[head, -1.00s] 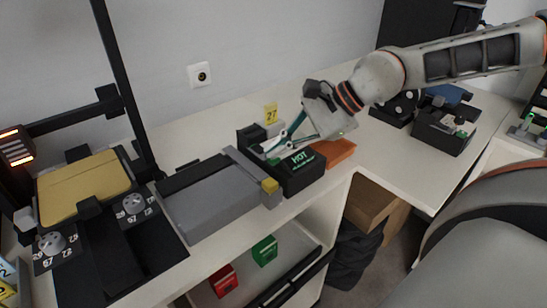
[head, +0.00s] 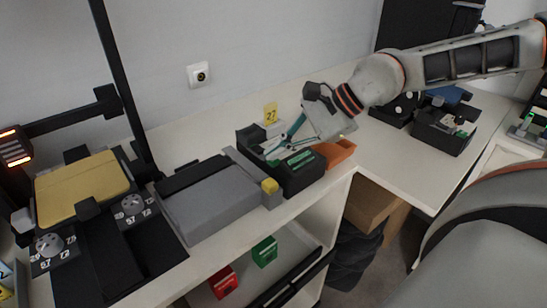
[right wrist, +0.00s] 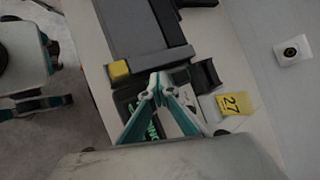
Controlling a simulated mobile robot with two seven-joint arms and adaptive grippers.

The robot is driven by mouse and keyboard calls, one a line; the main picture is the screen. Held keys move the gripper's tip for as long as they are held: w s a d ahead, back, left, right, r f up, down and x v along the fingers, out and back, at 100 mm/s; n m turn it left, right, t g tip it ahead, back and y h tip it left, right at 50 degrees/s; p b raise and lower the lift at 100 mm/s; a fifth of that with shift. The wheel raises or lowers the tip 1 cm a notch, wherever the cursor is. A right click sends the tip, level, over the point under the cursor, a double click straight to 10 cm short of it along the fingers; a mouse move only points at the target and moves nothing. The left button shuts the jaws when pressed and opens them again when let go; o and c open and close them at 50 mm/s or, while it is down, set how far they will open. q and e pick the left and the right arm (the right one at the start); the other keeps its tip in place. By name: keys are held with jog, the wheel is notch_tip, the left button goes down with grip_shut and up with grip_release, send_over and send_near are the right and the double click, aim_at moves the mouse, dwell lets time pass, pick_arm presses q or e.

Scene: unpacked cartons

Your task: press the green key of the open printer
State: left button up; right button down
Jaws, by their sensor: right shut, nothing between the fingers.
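The open printer (head: 303,180) is a small black box on the bench, with its black cover raised at the back left. Its front carries a green-lit strip (head: 300,157); part of that lettering shows in the right wrist view (right wrist: 152,130). My right gripper (head: 270,155) has its teal fingers shut and empty, reaching down over the printer's open top. In the right wrist view its fingertips (right wrist: 158,77) meet over the printer's inside. I cannot make out the green key, nor whether the tips touch anything. My left gripper (right wrist: 42,104) appears only at the left of the wrist view.
A grey box-shaped device (head: 212,205) with a yellow knob (head: 270,185) stands close left of the printer. An orange tray (head: 338,150) is on its right. A yellow 27 tag (head: 270,113) stands behind.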

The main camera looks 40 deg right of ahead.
aim_at(277, 160)
jog(key=shift+r, duration=0.85)
jog(key=shift+r+p, duration=0.35)
jog(key=shift+r, duration=0.25)
notch_tip(277, 160, up, 2)
jog(key=shift+r, duration=0.2)
jog(key=shift+r+p, duration=0.35)
jog(key=shift+r, duration=0.25)
pick_arm(q)
jog(key=shift+w+r, duration=0.3)
jog(key=shift+r, duration=0.3)
jog(key=shift+w+r, duration=0.25)
jog(key=shift+r, duration=0.35)
pick_arm(e)
jog(key=shift+r, duration=0.1)
pick_arm(q)
jog(key=shift+w, duration=0.1)
